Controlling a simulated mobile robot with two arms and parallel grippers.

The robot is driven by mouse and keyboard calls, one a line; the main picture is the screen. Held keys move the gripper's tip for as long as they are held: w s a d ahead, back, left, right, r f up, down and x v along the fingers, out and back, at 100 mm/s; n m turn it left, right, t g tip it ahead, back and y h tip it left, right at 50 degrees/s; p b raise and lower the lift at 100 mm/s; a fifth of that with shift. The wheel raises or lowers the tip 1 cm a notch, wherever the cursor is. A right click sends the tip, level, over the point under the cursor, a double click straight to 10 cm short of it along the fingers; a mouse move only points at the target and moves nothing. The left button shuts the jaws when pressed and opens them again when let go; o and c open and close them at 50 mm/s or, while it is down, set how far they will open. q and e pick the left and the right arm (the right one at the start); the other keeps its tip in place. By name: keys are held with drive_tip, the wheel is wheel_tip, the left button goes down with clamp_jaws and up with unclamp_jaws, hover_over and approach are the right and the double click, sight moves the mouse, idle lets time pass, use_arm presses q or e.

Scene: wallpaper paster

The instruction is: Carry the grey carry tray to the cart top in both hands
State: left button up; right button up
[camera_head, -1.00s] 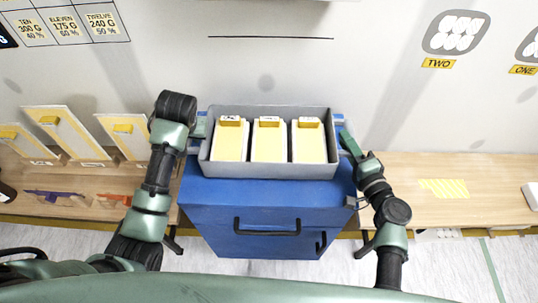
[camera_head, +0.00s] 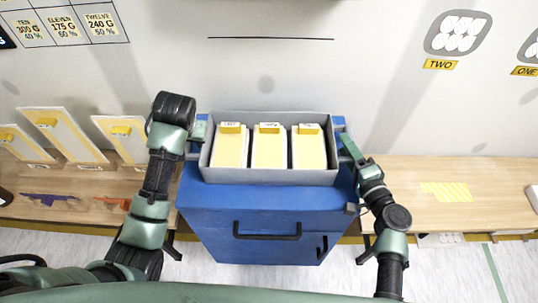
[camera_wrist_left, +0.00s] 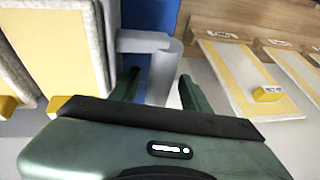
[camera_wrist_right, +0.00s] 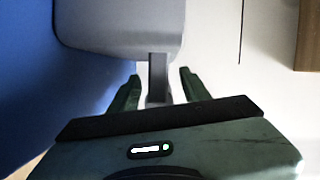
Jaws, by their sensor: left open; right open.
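The grey carry tray (camera_head: 270,177) sits on the blue cart top (camera_head: 262,192) in the head view, appearing level. It holds three yellow-faced white blocks (camera_head: 269,148) side by side. My left gripper (camera_head: 197,132) is at the tray's left end, fingers open. The left wrist view shows the grey handle (camera_wrist_left: 150,42) ahead of and between those fingers. My right gripper (camera_head: 346,146) is at the right end, also open. The right wrist view shows the other grey handle (camera_wrist_right: 158,75) between its fingers, with a gap on each side. Contact underneath the tray is hidden.
A wooden bench (camera_head: 490,175) runs behind the cart on both sides. Yellow-faced boards (camera_head: 62,135) stand on its left part, with a purple tool (camera_head: 48,198) in front. A yellow striped patch (camera_head: 446,192) marks the right part. The wall (camera_head: 270,60) is close behind.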

use_arm(q)
drive_tip(key=v, duration=0.9)
use_arm(e)
drive_tip(key=v, duration=1.2)
use_arm(q)
drive_tip(key=shift+s+r, duration=0.1)
use_arm(e)
drive_tip(key=shift+d, duration=0.1)
